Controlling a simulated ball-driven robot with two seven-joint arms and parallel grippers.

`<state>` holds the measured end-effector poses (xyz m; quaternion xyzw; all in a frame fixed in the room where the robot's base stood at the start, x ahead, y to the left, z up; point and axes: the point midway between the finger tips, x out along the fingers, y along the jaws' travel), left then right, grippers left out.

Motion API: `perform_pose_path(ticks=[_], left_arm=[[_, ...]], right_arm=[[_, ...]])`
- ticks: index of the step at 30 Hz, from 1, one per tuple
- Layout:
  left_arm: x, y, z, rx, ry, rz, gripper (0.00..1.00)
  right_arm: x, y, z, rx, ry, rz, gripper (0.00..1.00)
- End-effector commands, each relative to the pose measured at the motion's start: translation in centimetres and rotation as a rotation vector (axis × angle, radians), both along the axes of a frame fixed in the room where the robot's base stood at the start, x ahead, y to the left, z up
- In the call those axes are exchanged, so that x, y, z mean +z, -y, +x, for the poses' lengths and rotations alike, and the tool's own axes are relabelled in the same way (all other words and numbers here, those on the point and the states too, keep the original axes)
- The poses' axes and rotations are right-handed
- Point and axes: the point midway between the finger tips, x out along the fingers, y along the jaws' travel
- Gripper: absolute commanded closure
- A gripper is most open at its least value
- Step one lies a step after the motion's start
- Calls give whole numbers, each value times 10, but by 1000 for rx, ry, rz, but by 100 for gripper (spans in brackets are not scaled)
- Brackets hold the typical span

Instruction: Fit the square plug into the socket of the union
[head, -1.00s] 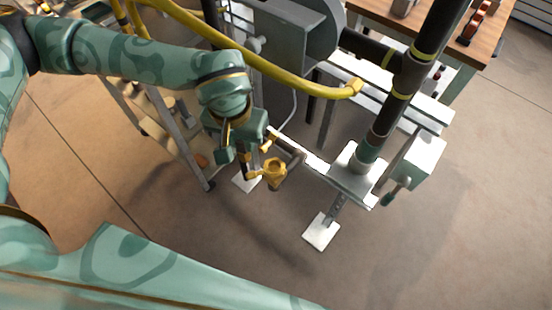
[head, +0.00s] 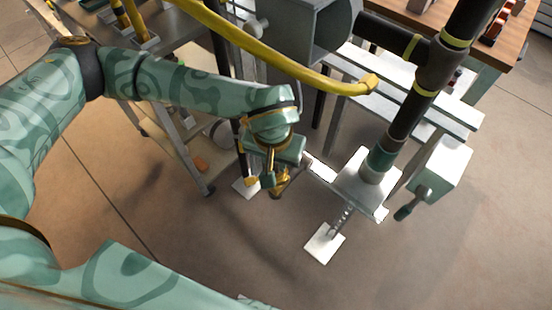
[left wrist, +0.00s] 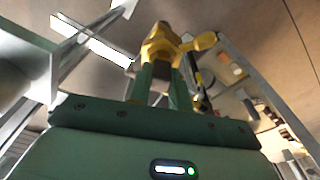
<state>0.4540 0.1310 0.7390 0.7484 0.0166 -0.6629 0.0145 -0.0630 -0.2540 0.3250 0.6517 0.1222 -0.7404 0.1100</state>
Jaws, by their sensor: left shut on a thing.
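My left gripper (head: 270,181) points down at the brass union (head: 281,190) beside the low frame and covers much of it. In the left wrist view, the gripper's two green fingers (left wrist: 161,72) reach to the yellow brass fitting (left wrist: 163,42), which has a side arm pointing right. The gripper is shut on a small piece between its fingers, apparently the square plug; it is mostly hidden, and I cannot tell it clearly from the union. The socket is hidden, so I cannot tell whether the plug is in it. My right gripper is not in view.
A yellow hose (head: 290,78) crosses above and behind the gripper. A black upright pipe (head: 405,115) stands on a white base plate (head: 362,185) to the right, with a grey box (head: 442,165) beside it. A metal shelf stand is at left. The front floor is clear.

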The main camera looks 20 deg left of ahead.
Motion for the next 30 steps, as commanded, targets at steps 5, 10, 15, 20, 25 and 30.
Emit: perform_pose_path(ticks=[5,10,15,20,25,30], left_arm=[[-3,0,0,1,0,0,64],[-3,0,0,1,0,0,58],[0,0,0,0,0,0,58],[27,0,-2,-1,8,0,58],[70,0,-7,0,10,0,58],[103,1,-12,0,6,0,58]], right_arm=[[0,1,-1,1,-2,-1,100],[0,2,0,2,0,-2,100],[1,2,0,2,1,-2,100],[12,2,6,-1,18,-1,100],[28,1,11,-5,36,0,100],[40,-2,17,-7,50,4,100]])
